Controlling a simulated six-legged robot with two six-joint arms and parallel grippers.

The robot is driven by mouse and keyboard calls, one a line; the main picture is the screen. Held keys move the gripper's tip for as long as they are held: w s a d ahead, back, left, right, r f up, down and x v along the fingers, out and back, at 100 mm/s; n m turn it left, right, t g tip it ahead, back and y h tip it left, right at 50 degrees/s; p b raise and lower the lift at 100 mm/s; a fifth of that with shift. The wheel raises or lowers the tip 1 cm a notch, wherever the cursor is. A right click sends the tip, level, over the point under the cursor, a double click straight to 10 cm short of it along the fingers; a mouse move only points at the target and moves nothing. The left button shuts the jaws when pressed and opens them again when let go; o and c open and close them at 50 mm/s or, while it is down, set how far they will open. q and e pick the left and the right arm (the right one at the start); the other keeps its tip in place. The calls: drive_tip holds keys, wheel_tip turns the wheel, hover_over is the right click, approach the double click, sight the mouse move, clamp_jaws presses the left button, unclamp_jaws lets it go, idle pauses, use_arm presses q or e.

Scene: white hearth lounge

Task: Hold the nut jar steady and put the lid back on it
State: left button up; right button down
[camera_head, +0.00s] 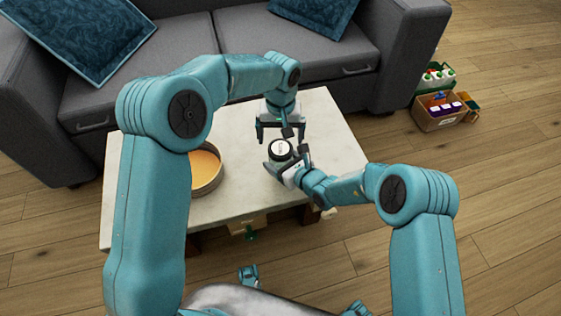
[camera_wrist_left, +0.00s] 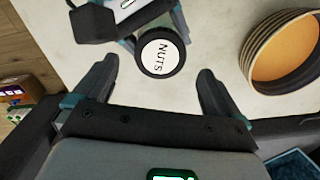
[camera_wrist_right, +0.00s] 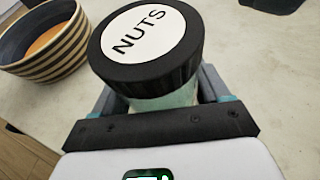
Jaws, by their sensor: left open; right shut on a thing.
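The nut jar (camera_wrist_right: 165,103) stands at the right part of the pale table, pale and greenish below its top. The black lid (camera_wrist_right: 145,45), with a white disc reading NUTS, sits on the jar's mouth; it also shows in the head view (camera_head: 281,148) and the left wrist view (camera_wrist_left: 160,54). Whether it is fully seated I cannot tell. My right gripper (camera_head: 287,168) is shut on the jar's body, below the lid. My left gripper (camera_head: 281,131) is open and empty, just behind the jar in the head view. In the left wrist view the lid lies ahead, between its spread fingers.
A striped round bowl (camera_head: 209,184) with an orange inside stands left of the jar on the pale table (camera_head: 235,205). A grey sofa (camera_head: 330,60) with blue cushions stands behind the table. Boxes of bottles and goods (camera_head: 440,118) are on the wooden floor at right.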

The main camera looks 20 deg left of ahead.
sight(281, 148)
use_arm(q)
drive_tip(key=shift+c, duration=0.4)
wheel_tip(281, 148, up, 4)
drive_tip(key=n, duration=0.3)
drive_tip(key=shift+f, duration=0.2)
drive_tip(key=shift+f, duration=0.15)
wheel_tip(281, 148, down, 8)
drive_tip(key=shift+r, duration=0.1)
